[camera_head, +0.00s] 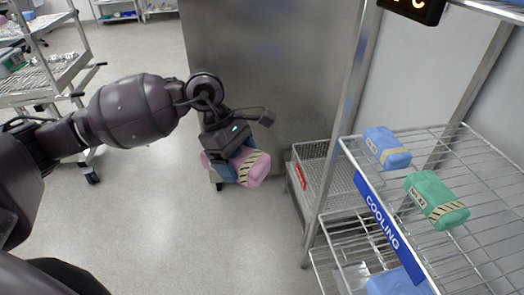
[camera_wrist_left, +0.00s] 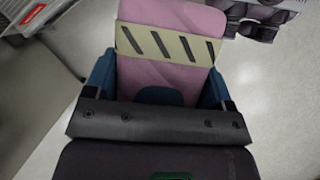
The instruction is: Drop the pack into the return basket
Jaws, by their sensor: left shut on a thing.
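A pink pack (camera_head: 250,168) with a striped cream band is held in my left gripper (camera_head: 228,171), well above the floor. The pack also shows in the left wrist view (camera_wrist_left: 158,75), between the two blue fingers of the gripper (camera_wrist_left: 157,92). A wire basket (camera_head: 322,165) with a red label stands low to the right of the pack, apart from it, and I take it as the return basket. A corner with a red label (camera_wrist_left: 30,14) shows at the top left of the wrist view. My right gripper is not in view.
A wire rack with a blue COOLING sign (camera_head: 384,222) stands at the right. It carries a blue pack (camera_head: 386,148) and a green pack (camera_head: 437,199), with another blue pack (camera_head: 398,282) lower down. A wire cart (camera_head: 45,78) stands at the left. The floor below is clear.

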